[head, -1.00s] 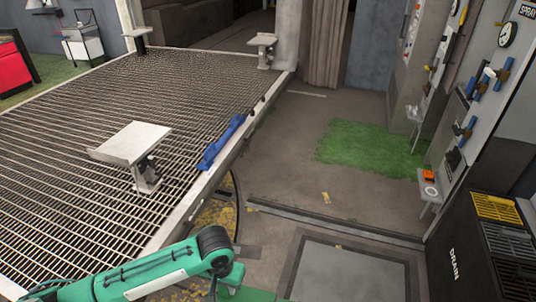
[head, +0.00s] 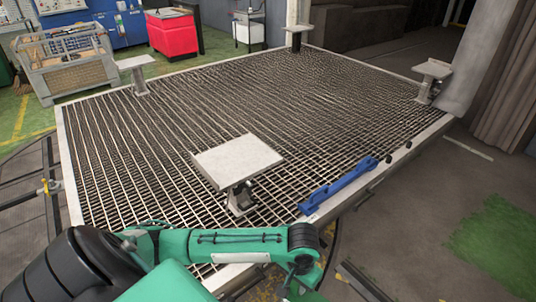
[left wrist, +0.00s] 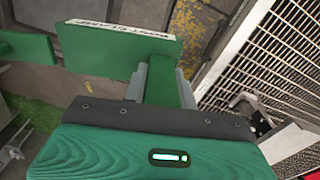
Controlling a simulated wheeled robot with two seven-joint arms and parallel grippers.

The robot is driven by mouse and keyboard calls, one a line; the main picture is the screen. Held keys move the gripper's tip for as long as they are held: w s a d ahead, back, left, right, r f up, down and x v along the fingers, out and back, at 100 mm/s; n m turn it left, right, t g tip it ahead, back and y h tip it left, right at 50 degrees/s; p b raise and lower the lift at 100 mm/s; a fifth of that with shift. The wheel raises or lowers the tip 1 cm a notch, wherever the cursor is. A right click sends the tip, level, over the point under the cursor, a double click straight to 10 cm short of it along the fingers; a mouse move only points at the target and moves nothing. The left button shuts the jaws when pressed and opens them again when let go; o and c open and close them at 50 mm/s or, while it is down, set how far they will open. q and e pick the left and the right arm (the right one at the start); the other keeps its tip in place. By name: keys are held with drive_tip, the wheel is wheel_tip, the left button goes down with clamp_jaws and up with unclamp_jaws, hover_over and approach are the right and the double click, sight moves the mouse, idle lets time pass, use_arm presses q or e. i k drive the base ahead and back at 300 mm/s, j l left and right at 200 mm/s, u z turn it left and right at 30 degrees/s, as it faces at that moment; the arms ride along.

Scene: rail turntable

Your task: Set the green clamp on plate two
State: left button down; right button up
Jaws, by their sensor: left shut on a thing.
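The green clamp (left wrist: 120,55), with a white label that reads upside down, fills the upper part of the left wrist view. My left gripper (left wrist: 160,88) is shut on its narrow green part. In the head view my left arm crosses the bottom; the clamp cannot be made out there. Several grey plates on posts stand on the turntable: a near plate (head: 238,160), a left plate (head: 135,62), a back plate (head: 297,27) and a right plate (head: 433,70). No numbers are readable, so I cannot tell which is plate two. My right gripper is out of view.
The turntable (head: 62,135) has a mesh deck and a pale rim. A blue bar-shaped piece (head: 340,185) lies along its right edge. A crate cart (head: 72,72) and a red cabinet (head: 172,35) stand behind. The deck between the plates is clear.

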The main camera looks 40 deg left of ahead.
sight(243, 163)
drive_tip(key=i+u, duration=0.15)
drive_tip(key=i, duration=0.3)
drive_tip(key=i+l+u, duration=0.1)
drive_tip(key=i, duration=0.35)
drive_tip(key=i+l+u, duration=0.15)
drive_tip(key=i, duration=0.3)
drive_tip(key=i+j+u, duration=0.2)
drive_tip(key=i+u, duration=0.25)
drive_tip(key=i+j+u, duration=0.1)
drive_tip(key=i+u, duration=0.2)
drive_tip(key=u, duration=0.15)
drive_tip(key=i+l+u, duration=0.1)
drive_tip(key=i+u, duration=0.35)
drive_tip(key=k, duration=0.05)
